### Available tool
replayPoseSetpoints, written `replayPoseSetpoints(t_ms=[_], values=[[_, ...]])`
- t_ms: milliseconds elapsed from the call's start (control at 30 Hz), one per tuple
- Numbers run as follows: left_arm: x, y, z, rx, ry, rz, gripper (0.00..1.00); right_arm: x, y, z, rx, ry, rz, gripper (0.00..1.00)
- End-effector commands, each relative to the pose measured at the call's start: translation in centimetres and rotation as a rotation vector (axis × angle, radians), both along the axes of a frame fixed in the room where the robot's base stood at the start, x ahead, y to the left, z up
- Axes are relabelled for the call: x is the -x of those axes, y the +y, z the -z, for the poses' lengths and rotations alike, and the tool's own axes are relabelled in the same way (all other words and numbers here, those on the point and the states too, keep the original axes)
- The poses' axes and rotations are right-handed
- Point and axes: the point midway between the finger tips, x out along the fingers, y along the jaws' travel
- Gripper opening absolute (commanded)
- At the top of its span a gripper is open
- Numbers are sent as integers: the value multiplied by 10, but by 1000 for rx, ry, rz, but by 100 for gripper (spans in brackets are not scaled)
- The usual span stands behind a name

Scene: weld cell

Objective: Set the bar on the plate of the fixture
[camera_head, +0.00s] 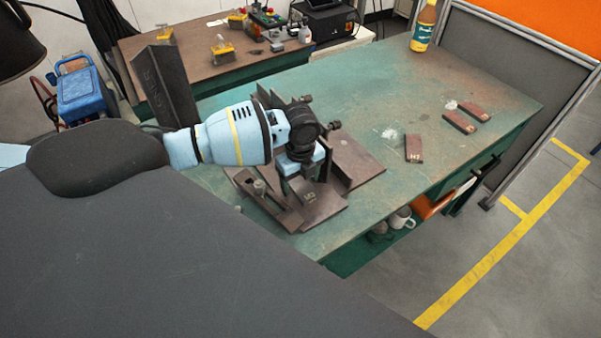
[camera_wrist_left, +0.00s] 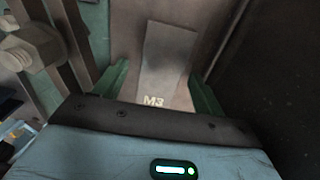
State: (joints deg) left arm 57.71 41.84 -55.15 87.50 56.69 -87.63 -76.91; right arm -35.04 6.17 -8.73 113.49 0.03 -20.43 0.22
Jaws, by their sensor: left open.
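The fixture stands on the green table, with a brown steel plate (camera_head: 320,208) and a clamp block (camera_head: 268,203) at its near side. My left gripper (camera_head: 302,178) is low over the fixture and covers part of it. In the left wrist view a flat grey bar marked M3 (camera_wrist_left: 165,62) lies on a brown surface that looks like the plate. The green fingers of my left gripper (camera_wrist_left: 160,78) are open, one on each side of the bar, with gaps visible. In the head view the gripper hides most of this bar. My right gripper is not in view.
Several small brown bars, including one marked M2 (camera_head: 413,148), lie on the green table (camera_head: 365,100) to the right. A yellow bottle (camera_head: 423,27) stands at the back. An upright dark steel piece (camera_head: 166,86) is behind my left arm. The table's middle is clear.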

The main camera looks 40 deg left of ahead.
Motion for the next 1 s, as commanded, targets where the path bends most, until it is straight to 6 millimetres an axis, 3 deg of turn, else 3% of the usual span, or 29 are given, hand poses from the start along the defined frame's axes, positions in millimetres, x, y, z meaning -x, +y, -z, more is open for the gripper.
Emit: replayPoseSetpoints(t_ms=[167,400,600,1000], values=[[-1,0,-13,1,-4,0,71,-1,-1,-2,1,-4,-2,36],[-2,0,-53,1,-7,0,71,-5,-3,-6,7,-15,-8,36],[-1,0,-74,2,-5,0,71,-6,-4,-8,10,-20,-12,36],[-1,0,-79,1,-3,0,71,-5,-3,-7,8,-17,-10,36]])
